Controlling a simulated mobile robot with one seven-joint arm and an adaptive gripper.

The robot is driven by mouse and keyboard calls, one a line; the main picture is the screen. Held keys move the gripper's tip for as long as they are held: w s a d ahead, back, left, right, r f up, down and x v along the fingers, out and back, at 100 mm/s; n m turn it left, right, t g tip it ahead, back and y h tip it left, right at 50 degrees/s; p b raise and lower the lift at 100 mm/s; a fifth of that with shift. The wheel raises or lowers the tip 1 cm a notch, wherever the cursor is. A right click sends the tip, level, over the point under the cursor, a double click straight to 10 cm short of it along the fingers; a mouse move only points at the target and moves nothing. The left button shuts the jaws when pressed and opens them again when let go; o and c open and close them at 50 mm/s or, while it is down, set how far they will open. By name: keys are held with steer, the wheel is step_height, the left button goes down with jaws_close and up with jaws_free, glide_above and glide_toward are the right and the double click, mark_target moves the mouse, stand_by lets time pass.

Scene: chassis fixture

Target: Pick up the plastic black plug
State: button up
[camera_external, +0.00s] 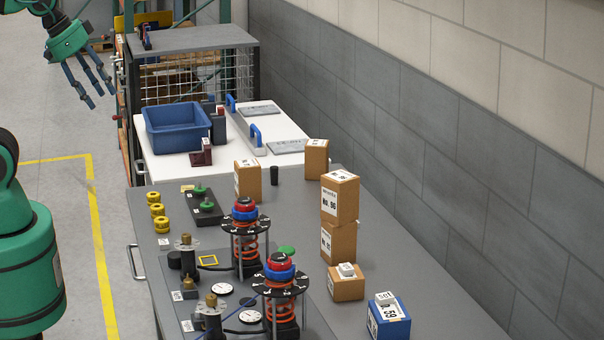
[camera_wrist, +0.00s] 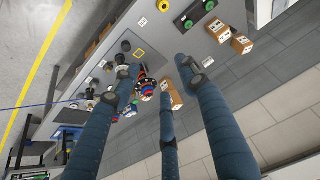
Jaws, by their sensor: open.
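A short black cylinder (camera_external: 175,260), perhaps the plastic black plug, sits on the grey workbench beside a brass-topped post. It seems to show in the wrist view as a dark round shape (camera_wrist: 126,46) near a yellow square. A taller black cylinder (camera_external: 274,175) stands at the bench's far end by a cardboard box; I cannot tell which is the plug. My gripper (camera_external: 92,88) hangs at the top left, well away from the bench objects, over the floor in the picture. Its blue fingers (camera_wrist: 158,75) are spread open and empty, and they hide part of the bench.
Two spring towers (camera_external: 246,240) (camera_external: 281,290) with red and blue tops rise near the black cylinder. Cardboard boxes (camera_external: 340,198) and a blue box (camera_external: 388,318) line the right side by the wall. A blue bin (camera_external: 177,128) stands on the white table behind.

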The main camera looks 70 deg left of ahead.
steer(key=shift+c, duration=0.2)
stand_by(0.6)
steer(key=w+a+r+g+p, duration=0.1)
steer(key=w+a+r+p, duration=0.15)
steer(key=w, duration=0.55)
steer(key=w+a+r+p, duration=0.1)
steer(key=w+r, duration=0.2)
steer(key=w, duration=0.4)
steer(key=w+a+f+m+g+p, duration=0.15)
steer(key=w+a, duration=0.25)
steer(key=w, duration=0.5)
steer(key=w+a+f+p, duration=0.1)
steer(key=w+a+p, duration=0.15)
steer(key=w, duration=0.55)
steer(key=w+a+f+m+g+p, duration=0.1)
steer(key=w+a+f+g+p, duration=0.1)
steer(key=w+a+f, duration=1.05)
steer(key=w+a+f+p, duration=0.1)
steer(key=w+a+f, duration=0.1)
steer(key=f, duration=0.2)
steer(key=w+a+f+p, duration=0.1)
steer(key=w+a+f, duration=0.1)
steer(key=f, duration=0.3)
steer(key=w+a+f+m+g+p, duration=0.1)
steer(key=w+a+f, duration=0.1)
steer(key=w+f, duration=0.2)
steer(key=shift+a+f, duration=0.25)
steer(key=shift+f, duration=0.45)
